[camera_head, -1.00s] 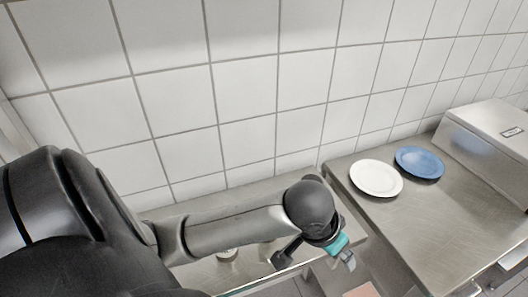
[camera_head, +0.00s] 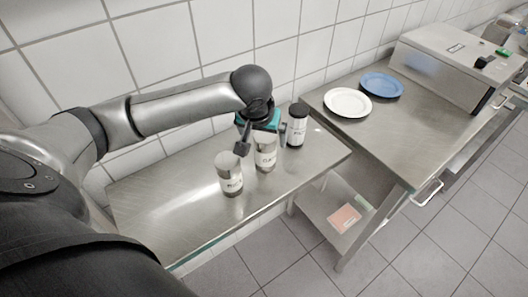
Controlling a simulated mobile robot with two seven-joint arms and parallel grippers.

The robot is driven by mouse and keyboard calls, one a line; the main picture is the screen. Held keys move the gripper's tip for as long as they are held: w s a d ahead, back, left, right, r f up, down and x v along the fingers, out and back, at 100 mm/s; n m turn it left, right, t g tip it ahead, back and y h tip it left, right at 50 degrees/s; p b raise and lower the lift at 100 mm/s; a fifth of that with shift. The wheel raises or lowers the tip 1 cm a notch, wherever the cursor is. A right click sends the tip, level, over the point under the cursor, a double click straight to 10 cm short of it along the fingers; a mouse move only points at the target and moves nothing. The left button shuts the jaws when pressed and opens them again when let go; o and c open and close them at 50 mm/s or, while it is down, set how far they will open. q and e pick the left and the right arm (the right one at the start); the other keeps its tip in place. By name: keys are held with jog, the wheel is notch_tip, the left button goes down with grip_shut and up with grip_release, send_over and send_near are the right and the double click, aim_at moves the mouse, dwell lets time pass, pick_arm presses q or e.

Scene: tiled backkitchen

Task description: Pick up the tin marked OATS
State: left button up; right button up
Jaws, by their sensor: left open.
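Three tins stand upright on the steel counter (camera_head: 160,215) in the head view. A pale tin (camera_head: 230,178) is nearest, a second pale tin (camera_head: 265,157) is in the middle, and a silver tin with a black lid (camera_head: 297,128) is farthest right. Their dark label print is too small to read surely, so I cannot tell which is marked OATS. My left gripper (camera_head: 262,141) is open over the middle tin, with a finger on each side of its upper part. Whether it touches the tin cannot be told. My right gripper is not in view.
A white plate (camera_head: 347,103) and a blue plate (camera_head: 382,85) lie on the steel table (camera_head: 400,135) to the right, before a steel appliance (camera_head: 440,68). A tiled wall (camera_head: 200,40) stands behind. The counter's front left is clear.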

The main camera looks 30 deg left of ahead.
pick_arm(q)
jog(key=shift+x, duration=1.15)
jog(key=shift+w+f, duration=0.2)
jog(key=shift+f, duration=0.25)
jog(key=shift+b+x, duration=0.7)
jog(key=shift+x, duration=1.65)
jog(key=shift+a+r, duration=0.1)
jog(key=shift+a, duration=0.05)
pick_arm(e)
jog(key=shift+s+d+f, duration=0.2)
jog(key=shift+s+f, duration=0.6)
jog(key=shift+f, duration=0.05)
pick_arm(q)
jog(key=shift+c, duration=0.2)
jog(key=shift+c, duration=1.4)
grip_shut()
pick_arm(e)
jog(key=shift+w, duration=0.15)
